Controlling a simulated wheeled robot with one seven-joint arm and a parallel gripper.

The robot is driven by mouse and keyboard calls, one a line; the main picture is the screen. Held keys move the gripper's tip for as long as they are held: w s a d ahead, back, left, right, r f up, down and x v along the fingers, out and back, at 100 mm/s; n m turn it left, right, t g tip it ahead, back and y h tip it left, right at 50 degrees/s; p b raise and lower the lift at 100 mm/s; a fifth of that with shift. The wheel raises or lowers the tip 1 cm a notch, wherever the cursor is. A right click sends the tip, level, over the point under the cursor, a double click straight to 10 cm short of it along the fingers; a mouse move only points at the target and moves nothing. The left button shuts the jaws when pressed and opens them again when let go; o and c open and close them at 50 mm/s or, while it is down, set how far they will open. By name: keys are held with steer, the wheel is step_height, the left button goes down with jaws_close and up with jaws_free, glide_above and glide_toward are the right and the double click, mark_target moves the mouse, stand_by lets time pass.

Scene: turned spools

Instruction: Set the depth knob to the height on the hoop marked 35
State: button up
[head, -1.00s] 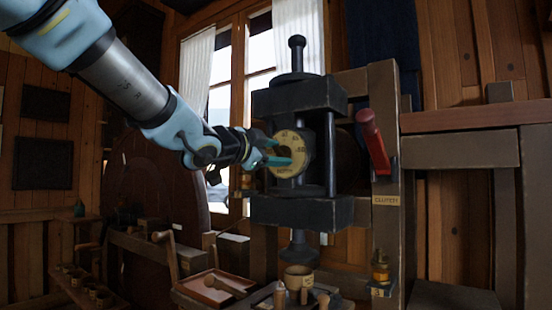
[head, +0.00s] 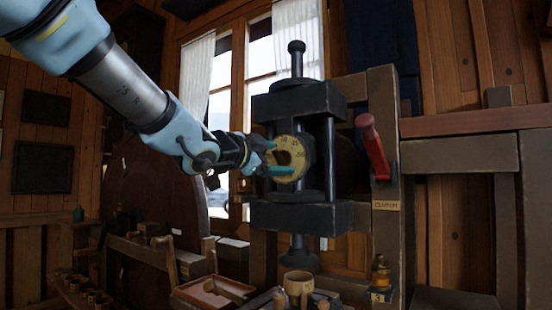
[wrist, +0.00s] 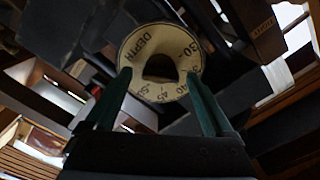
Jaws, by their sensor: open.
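The depth knob shows in the head view as a round pale-yellow dial (head: 298,153) on the front of the dark press. In the wrist view the dial face (wrist: 187,45) reads DEPTH at the upper left, 30 at the right, and higher numbers round the bottom. A dark rounded shape fills its centre. I cannot make out a 35 mark. My gripper (head: 274,157) is at the dial's face, coming from the left. In the wrist view its two teal fingers (wrist: 158,74) are apart, with tips over the dial's lower left and right edges. Contact cannot be told.
The black press (head: 300,215) has upright posts and a top screw. A red lever (head: 374,148) labelled CLUTCH stands at its right. Below are a wooden cup (head: 298,283), a tray (head: 205,292) and a small bottle (head: 381,270). A bright window is behind.

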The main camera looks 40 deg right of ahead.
steer(key=v, duration=1)
steer(key=shift+a+b, duration=0.3)
steer(key=shift+b, duration=0.1)
steer(key=w+a+f+n+t+y, duration=0.5)
steer(key=w+a+f+n+y, duration=0.15)
steer(key=w+f, duration=0.45)
steer(key=w+a+f+n+y+p, duration=0.1)
steer(key=w+a+f+n+y, duration=0.55)
steer(key=a+f, duration=0.6)
steer(key=s+a+f+n+g+y, duration=0.1)
steer(key=s+a+f+n+g, duration=0.1)
steer(key=a+f, duration=0.3)
steer(key=s+a+f+n+g+y, duration=0.1)
steer(key=s+a+f+n+g, duration=0.2)
steer(key=s+a+f+n, duration=0.2)
steer(key=s+a+f+n+g+y+p, duration=0.1)
steer(key=s+a+f+n+g+y, duration=0.1)
steer(key=a+f, duration=0.4)
steer(key=s+a+n+g, duration=0.1)
steer(key=a, duration=0.3)
steer(key=shift+s+f+n, duration=0.3)
steer(key=shift+s+n, duration=0.1)
